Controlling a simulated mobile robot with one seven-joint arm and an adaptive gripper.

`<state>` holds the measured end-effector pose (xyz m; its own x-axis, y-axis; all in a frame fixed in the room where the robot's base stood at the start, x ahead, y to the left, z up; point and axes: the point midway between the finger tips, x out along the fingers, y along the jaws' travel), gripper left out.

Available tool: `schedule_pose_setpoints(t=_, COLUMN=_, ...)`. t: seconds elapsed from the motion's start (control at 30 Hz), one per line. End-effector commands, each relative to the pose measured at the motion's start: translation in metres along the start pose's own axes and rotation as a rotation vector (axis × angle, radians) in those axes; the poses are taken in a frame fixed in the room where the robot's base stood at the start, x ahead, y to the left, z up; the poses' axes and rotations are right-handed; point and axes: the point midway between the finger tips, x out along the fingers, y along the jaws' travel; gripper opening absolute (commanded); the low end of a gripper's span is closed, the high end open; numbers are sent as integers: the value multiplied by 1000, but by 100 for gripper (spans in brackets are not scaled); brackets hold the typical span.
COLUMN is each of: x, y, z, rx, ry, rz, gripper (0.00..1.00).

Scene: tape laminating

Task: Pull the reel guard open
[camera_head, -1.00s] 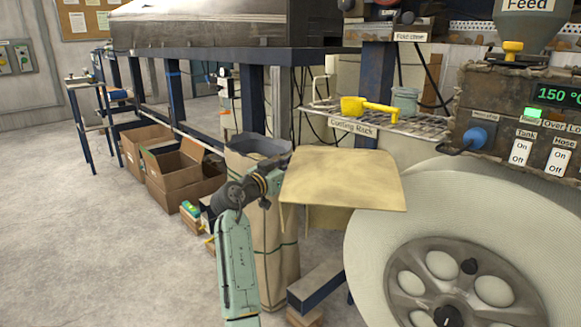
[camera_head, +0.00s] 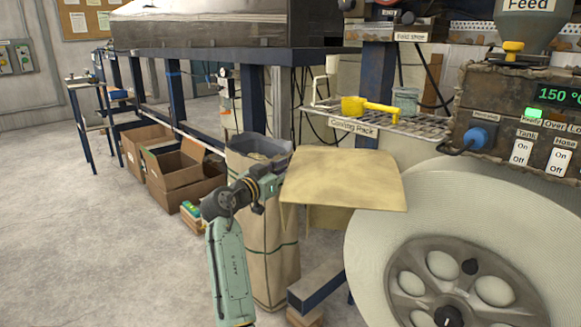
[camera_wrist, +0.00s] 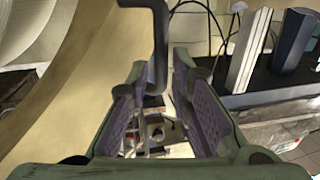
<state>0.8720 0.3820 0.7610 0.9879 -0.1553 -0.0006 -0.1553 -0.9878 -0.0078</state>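The reel guard (camera_head: 345,180) is a tan panel beside the large white reel (camera_head: 400,200) in the head view. In the wrist view the guard (camera_wrist: 75,85) is a curved yellowish sheet on the left. A dark bent handle (camera_wrist: 158,45) comes down from the top of the wrist view and reaches between the fingers. My gripper (camera_wrist: 162,95) is open around this handle, with a visible gap between the padded fingers. I cannot tell whether a finger touches the handle. In the head view my gripper is hidden behind the guard.
A tall paper bag (camera_head: 272,225) stands close to my arm, left of the guard. A blue frame beam (camera_head: 318,285) lies low below the guard. Cardboard boxes (camera_head: 180,170) stand further left; floor at left is free.

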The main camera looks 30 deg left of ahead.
Motion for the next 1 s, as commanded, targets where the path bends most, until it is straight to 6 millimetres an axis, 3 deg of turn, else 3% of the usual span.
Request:
schedule_pose_setpoints(t=0.2, x=-50, y=-2, z=1, rx=0, ry=1, rz=-5, gripper=20)
schedule_pose_setpoints(t=0.4, x=-80, y=-1, z=0, rx=0, ry=1, rz=-3, gripper=20)
schedule_pose_setpoints(t=0.6, x=-91, y=-1, z=0, rx=0, ry=0, rz=-2, gripper=20)
schedule_pose_setpoints(t=1.0, x=-91, y=-1, z=0, rx=0, ry=0, rz=-2, gripper=20)
